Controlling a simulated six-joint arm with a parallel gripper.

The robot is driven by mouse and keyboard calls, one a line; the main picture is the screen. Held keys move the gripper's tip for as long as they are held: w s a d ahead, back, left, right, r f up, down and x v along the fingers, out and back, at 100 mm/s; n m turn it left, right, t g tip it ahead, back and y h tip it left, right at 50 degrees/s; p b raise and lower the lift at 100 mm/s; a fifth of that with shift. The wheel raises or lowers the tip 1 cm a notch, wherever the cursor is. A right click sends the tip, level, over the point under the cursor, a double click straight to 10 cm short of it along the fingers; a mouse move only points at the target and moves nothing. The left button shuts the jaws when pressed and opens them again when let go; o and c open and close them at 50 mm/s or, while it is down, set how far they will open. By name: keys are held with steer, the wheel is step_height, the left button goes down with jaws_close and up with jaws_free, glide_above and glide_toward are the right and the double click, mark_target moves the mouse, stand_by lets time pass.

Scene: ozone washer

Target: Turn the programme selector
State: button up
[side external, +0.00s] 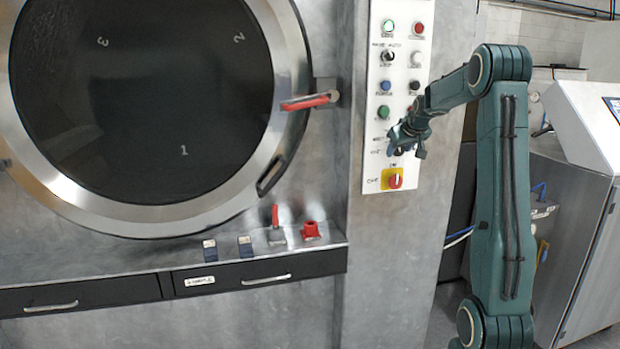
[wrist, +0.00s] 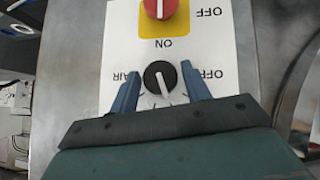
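A round black selector knob (wrist: 160,78) with a white pointer line is on the white control panel (side external: 374,110). In the wrist view, which shows the panel upside down, the letters AIR and OFF are beside it. My gripper (wrist: 160,71) is open, with one blue finger on each side of the knob. Gaps show between the fingers and the knob; I cannot tell how far the tips are from the panel.
A red switch on a yellow plate (side external: 384,180) is just below my gripper; it also shows in the wrist view (wrist: 160,8). Several buttons and a switch (side external: 388,56) are higher on the panel. A red-handled door lever (side external: 305,102) sticks out at left.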

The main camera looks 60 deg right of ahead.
steer(key=shift+o, duration=0.7)
steer(key=shift+r, duration=0.1)
steer(key=v, duration=0.7)
steer(key=shift+a+r, duration=0.1)
steer(key=shift+a, duration=0.1)
steer(key=w+a+n+t+y, duration=0.1)
steer(key=w+a+n+y, duration=0.1)
steer(key=a, duration=1)
steer(key=w+a+n+y, duration=0.2)
steer(key=w+a, duration=0.1)
steer(key=a, duration=0.9)
steer(key=s+a+f+n+y, duration=0.1)
steer(key=s+a+f, duration=0.3)
steer(key=a, duration=0.6)
steer(key=s+a+f+n+y, duration=0.2)
steer(key=s+a+f+n, duration=0.1)
steer(key=s+a, duration=0.6)
steer(key=shift+a+f+g+y, duration=0.3)
steer(key=shift+a+f, duration=0.4)
steer(key=shift+a, duration=0.2)
